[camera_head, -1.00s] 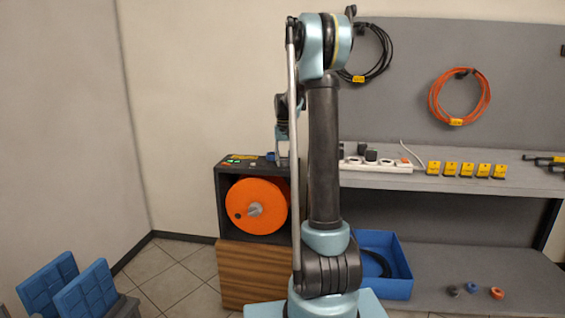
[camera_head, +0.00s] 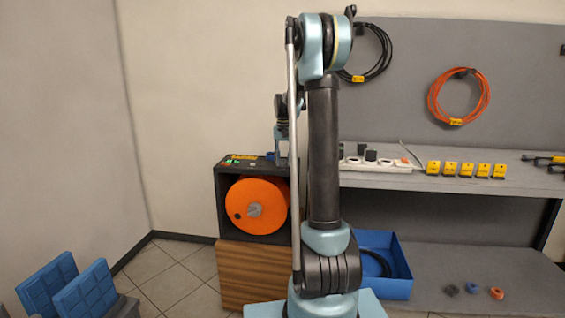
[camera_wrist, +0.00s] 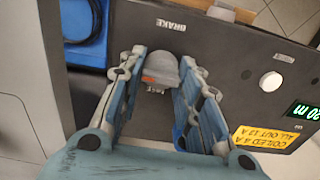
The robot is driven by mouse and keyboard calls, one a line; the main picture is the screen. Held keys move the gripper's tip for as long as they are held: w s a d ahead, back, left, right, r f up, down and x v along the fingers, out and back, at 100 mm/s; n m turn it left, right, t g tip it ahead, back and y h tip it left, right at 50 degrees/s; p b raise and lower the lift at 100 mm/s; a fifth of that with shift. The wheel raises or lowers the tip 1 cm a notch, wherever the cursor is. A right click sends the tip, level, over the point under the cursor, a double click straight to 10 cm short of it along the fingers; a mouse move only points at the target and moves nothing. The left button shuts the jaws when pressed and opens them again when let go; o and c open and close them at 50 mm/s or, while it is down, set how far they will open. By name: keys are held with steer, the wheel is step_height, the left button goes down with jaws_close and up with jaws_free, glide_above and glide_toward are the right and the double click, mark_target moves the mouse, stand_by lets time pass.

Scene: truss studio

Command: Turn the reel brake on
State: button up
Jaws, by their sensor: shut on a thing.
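The brake knob (camera_wrist: 163,69) is a grey rounded knob with an orange mark on its side. It stands on the dark top panel beside the label "BRAKE", upside down in the wrist view. My gripper (camera_wrist: 161,65) is shut on the knob, with one blue finger on each side of it. In the head view my gripper (camera_head: 282,160) is over the right part of the reel box top, and my arm partly hides it; the knob cannot be made out there. The orange reel (camera_head: 257,206) sits in the dark reel box (camera_head: 222,208).
The panel also bears a white round button (camera_wrist: 270,81), a green display (camera_wrist: 304,110) and a yellow label (camera_wrist: 262,138). A blue bin (camera_head: 397,288) stands right of the box. A shelf to the right holds a power strip (camera_head: 401,168) and several yellow tags.

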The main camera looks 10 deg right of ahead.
steer(key=o, duration=1)
steer(key=shift+o, duration=0.2)
step_height(320, 180, up, 12)
steer(key=shift+s+f, duration=0.1)
steer(key=s+f+n+t, duration=0.1)
steer(key=s+f, duration=0.2)
steer(key=s, duration=0.9)
steer(key=s+f+n, duration=0.1)
steer(key=s+f, duration=0.1)
steer(key=s, duration=1.1)
steer(key=s+f+n+t, duration=0.1)
steer(key=s+f+n, duration=0.1)
steer(key=s+f, duration=1.5)
steer(key=shift+s+a+f, duration=0.25)
steer(key=shift+s, duration=0.8)
